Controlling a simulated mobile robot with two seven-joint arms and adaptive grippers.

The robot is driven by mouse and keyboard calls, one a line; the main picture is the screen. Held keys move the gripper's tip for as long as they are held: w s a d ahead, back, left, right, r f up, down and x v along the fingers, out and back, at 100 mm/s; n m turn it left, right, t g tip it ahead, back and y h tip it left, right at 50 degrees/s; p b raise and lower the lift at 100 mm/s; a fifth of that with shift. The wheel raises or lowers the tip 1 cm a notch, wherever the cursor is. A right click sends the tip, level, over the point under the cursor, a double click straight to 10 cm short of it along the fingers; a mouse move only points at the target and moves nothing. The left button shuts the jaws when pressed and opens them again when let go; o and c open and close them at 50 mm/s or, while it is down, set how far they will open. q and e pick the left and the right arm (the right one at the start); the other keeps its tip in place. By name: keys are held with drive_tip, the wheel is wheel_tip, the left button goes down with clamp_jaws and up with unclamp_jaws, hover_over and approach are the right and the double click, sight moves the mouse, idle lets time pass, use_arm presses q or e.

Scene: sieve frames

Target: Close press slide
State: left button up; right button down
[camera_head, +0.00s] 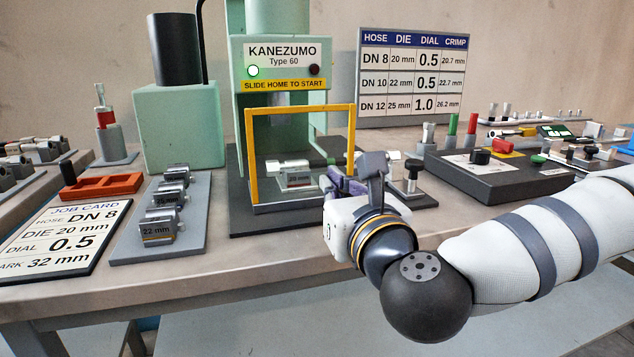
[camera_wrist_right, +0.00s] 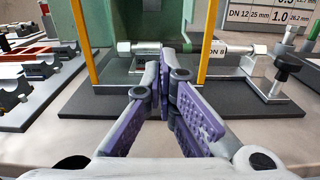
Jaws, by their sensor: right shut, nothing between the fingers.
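The green press (camera_head: 280,60) is labelled KANEZUMO Type 60, with "SLIDE HOME TO START" on a yellow strip and a lit green lamp. A yellow frame (camera_head: 250,155) stands at its front over a dark base plate (camera_head: 245,219). A grey die block (camera_head: 295,181) sits inside the frame; a silver hose fitting (camera_wrist_right: 226,50) shows in the wrist view, its tag partly readable. My right gripper (camera_head: 338,184) is at the frame's right front. The wrist view shows its purple-padded fingers (camera_wrist_right: 165,72) shut and empty, their tips before the hose fitting; contact is unclear.
A black-knobbed clamp post (camera_head: 412,172) stands right of the gripper. A die rack (camera_head: 160,225), job card (camera_head: 62,230) and orange tray (camera_head: 102,187) lie left. A dark control box (camera_head: 490,172) stands right. The bench front edge is clear.

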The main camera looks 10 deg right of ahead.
sight(314, 163)
use_arm(q)
drive_tip(key=shift+w+r, duration=0.25)
use_arm(e)
drive_tip(key=w, duration=0.6)
drive_tip(key=shift+a+r, duration=0.2)
drive_tip(key=shift+r, duration=0.05)
drive_tip(key=shift+w, duration=0.1)
